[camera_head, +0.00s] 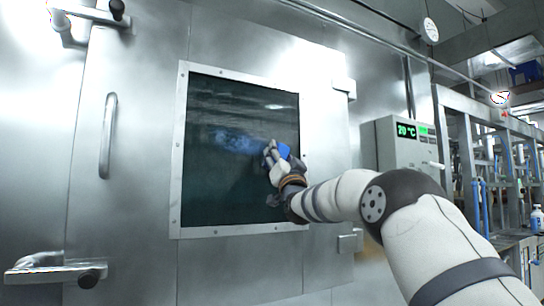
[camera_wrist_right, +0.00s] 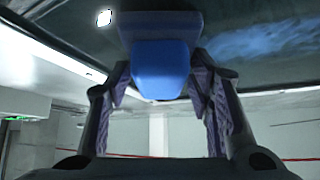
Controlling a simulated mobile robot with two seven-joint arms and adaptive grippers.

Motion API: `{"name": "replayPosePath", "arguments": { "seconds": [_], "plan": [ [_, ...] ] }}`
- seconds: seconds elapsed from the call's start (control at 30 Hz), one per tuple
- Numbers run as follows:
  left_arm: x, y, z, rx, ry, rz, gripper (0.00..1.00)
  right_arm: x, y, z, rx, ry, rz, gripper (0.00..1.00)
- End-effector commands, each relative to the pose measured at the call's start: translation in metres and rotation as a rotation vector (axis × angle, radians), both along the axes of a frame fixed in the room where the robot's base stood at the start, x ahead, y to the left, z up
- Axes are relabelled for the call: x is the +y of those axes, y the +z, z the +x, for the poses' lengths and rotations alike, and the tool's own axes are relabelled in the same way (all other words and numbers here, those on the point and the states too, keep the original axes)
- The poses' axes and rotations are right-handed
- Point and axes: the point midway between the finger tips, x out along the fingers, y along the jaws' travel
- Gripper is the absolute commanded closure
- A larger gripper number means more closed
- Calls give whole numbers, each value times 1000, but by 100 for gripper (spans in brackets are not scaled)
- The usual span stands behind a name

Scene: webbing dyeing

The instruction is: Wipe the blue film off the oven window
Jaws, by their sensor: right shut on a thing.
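The oven window (camera_head: 225,190) is a dark pane in a riveted metal frame on the steel oven door. A hazy blue film (camera_head: 232,142) lies as a sideways smear across the middle of the pane; part of it also shows at the upper right of the right wrist view (camera_wrist_right: 265,42). My right gripper (camera_head: 275,158) is at the right part of the window, shut on a blue block-like wiper (camera_wrist_right: 160,70). The wiper's far side is at or very near the glass; exact contact cannot be told. My left gripper is not in view.
The door has a vertical handle (camera_head: 108,135) and a lever latch (camera_head: 55,272) at left. A control box (camera_head: 398,145) reading 20 °C stands right of the door. Metal racks (camera_head: 480,150) stand farther right. The space before the door's left half is clear.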

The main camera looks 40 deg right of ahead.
Motion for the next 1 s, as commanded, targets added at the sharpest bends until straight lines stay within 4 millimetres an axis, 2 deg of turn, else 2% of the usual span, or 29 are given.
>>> {"name": "replayPosePath", "arguments": {
  "seconds": [0.1, 0.27, 0.53, 0.8, 1.0],
  "plan": [
    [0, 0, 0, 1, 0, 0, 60, -10, -1, -2, 2, -1, 0, 93],
    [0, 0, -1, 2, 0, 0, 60, -12, 1, -3, 2, 0, 0, 93],
    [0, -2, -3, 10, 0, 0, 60, -10, 21, -2, 2, 1, -1, 93],
    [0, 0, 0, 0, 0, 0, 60, 17, 22, 7, 3, 3, -2, 93],
    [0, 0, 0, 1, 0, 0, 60, 27, 21, 10, 3, 2, -1, 93]
  ]
}}
